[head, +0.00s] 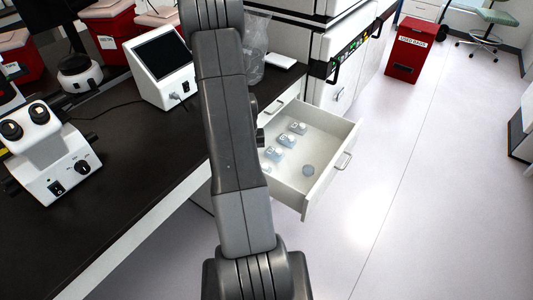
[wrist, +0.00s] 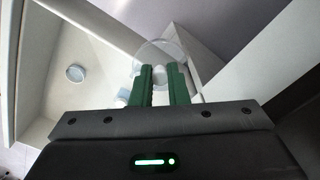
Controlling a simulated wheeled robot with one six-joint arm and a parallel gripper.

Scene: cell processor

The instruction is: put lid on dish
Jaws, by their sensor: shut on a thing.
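My gripper (wrist: 163,72) shows in the wrist view with two green fingers. It is shut on a clear round lid (wrist: 158,47), which sticks out past the fingertips. A small round pale dish (wrist: 75,72) lies on the floor of an open drawer, to the left of the fingers and apart from them. In the head view, a round bluish-clear piece (head: 308,170) lies near the drawer's front; it looks like the same dish. My arm hides the gripper and the lid in the head view.
The open white drawer (head: 330,175) also holds several small clear vessels (head: 287,141) in a row. A dark bench (head: 110,190) with a microscope (head: 48,150) and a screen device (head: 162,65) stands left. Floor is clear right of the drawer, with a red bin (head: 408,58) farther back.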

